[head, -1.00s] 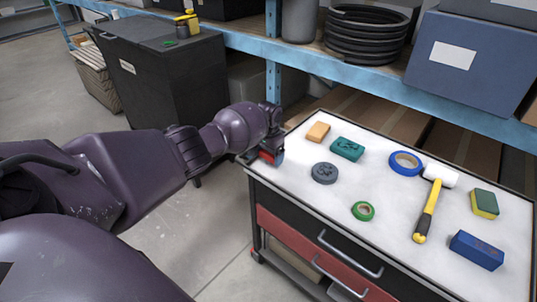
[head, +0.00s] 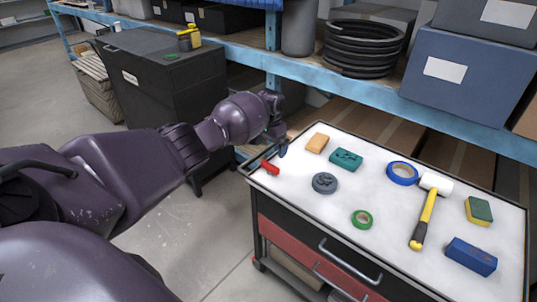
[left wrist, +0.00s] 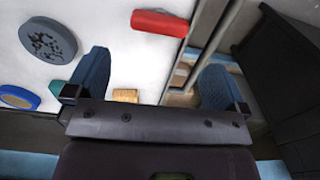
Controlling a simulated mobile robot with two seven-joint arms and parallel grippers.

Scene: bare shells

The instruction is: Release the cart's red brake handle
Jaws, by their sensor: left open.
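The red brake handle (head: 270,167) is at the left edge of the cart's white top (head: 300,212). My left gripper (head: 277,147) is just behind the handle, near the cart's back left corner. In the left wrist view its two blue fingers (left wrist: 155,72) are wide apart with nothing held between them. One finger is over the white top, the other beyond the rim. My right gripper is not in view.
On the cart top lie an orange block (head: 317,143), a teal block (head: 346,159), a grey disc (head: 325,183), tape rolls (head: 402,173), a mallet (head: 425,215), a sponge (head: 478,211) and a blue block (head: 470,256). A blue shelf (head: 350,85) stands behind; a black bin (head: 160,95) is at left.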

